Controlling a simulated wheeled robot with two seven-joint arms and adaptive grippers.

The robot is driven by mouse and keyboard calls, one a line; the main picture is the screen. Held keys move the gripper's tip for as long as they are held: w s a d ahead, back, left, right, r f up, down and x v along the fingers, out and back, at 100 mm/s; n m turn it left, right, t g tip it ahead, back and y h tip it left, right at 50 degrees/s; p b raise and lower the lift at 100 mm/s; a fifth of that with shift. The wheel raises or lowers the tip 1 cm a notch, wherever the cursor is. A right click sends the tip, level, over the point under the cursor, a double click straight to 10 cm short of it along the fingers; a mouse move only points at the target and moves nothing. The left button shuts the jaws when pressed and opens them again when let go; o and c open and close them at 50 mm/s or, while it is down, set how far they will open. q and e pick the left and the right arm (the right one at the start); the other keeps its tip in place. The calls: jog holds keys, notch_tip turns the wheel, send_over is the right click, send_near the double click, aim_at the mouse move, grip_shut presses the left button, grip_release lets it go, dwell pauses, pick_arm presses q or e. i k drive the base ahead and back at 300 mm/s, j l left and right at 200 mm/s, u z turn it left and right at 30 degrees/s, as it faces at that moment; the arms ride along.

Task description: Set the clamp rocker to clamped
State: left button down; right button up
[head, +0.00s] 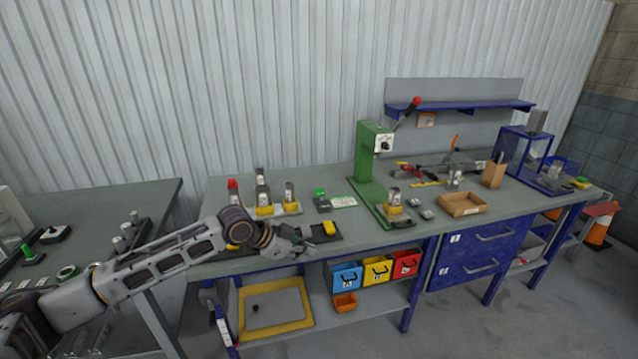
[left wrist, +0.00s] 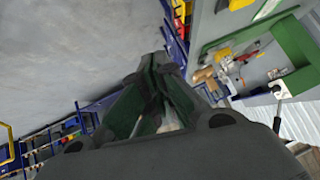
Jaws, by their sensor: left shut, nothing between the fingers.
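My left gripper (head: 304,243) is at the front edge of the long workbench, beside a dark strip with a yellow block (head: 329,228). In the left wrist view its fingers (left wrist: 156,72) are closed together with nothing held. I cannot tell for certain which part is the clamp rocker. A small dark unit with a green top (head: 321,200) stands on the bench behind the gripper. A white box with a black knob (head: 384,143) is on the green press (head: 370,160). The rocker's position cannot be read. My right gripper is not in view.
Metal parts in yellow holders (head: 264,211) stand behind my left forearm. A wooden tray (head: 461,204) is on the bench to the right. Blue, yellow and red bins (head: 377,270) sit under the front edge. Open floor lies in front.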

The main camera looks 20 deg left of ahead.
aim_at(320, 193)
jog(key=i+j, duration=0.3)
jog(key=i, duration=0.25)
jog(key=i+j, duration=0.35)
jog(key=i, duration=0.15)
jog(key=i+j, duration=0.3)
jog(key=i, duration=0.25)
